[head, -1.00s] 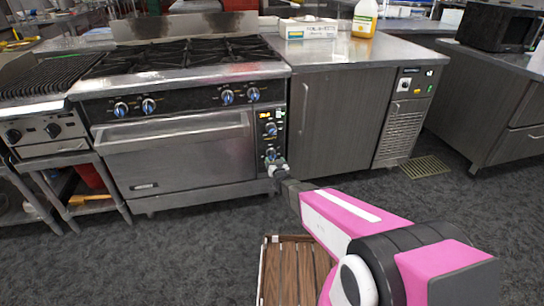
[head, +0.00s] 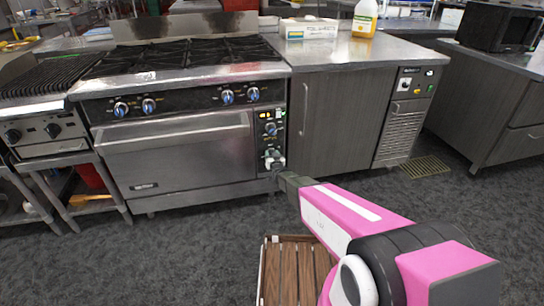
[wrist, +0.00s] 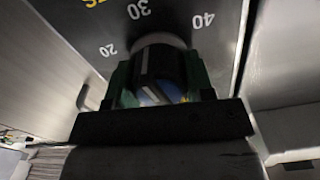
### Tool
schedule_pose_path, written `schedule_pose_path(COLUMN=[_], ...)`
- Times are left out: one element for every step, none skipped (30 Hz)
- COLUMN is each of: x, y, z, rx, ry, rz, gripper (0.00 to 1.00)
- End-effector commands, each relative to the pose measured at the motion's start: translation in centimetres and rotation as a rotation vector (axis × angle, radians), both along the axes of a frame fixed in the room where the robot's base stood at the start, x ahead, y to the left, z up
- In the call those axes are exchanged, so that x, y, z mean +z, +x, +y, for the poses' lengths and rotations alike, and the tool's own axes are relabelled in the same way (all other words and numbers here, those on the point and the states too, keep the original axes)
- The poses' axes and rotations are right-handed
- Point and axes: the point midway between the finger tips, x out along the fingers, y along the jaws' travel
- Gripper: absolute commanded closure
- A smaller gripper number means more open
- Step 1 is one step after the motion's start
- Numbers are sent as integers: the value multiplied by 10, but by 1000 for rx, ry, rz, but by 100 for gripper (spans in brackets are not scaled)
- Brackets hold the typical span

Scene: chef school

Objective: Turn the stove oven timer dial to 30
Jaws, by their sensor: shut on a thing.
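The stove (head: 180,155) stands at the left, with a narrow control panel (head: 279,140) at the right of its oven door. The timer dial (wrist: 160,72) is a dark knob with blue at its base and a pale line. The line points up, roughly toward the 30 printed on the panel (wrist: 228,50); 20 is left of it and 40 right. My gripper (wrist: 162,85) is shut on the dial, one green-padded finger on each side. In the head view, my gripper (head: 273,162) is at the panel's lower part and hides most of the dial.
An upper dial (head: 271,129) and a small lit display sit above my gripper. A grey cabinet (head: 340,120) stands right of the stove. A slatted wooden thing (head: 297,270) is on the floor below my arm. The carpet (head: 190,240) before the stove is clear.

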Motion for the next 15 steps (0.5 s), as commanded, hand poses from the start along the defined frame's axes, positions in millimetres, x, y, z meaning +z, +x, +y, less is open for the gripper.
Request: schedule_pose_path(x=[0, 0, 0, 0, 0, 0, 0, 0, 0, 0, 0, 0, 0, 0, 0], y=[0, 0, 0, 0, 0, 0, 0, 0, 0, 0, 0, 0, 0, 0, 0], z=[0, 0, 0, 0, 0, 0, 0, 0, 0, 0, 0, 0, 0, 0, 0], rx=[0, 0, 0, 0, 0, 0, 0, 0, 0, 0, 0, 0, 0, 0, 0], ry=[19, 35, 56, 70, 84, 97, 106, 111, 114, 114, 114, 114, 113, 113, 113], rz=[6, 10, 16, 20, 24, 27, 29, 31, 32, 32, 32, 32, 31, 31, 31], gripper=[75, 75, 75, 75, 75, 75, 75, 75, 75, 75, 75, 75, 75, 75, 75])
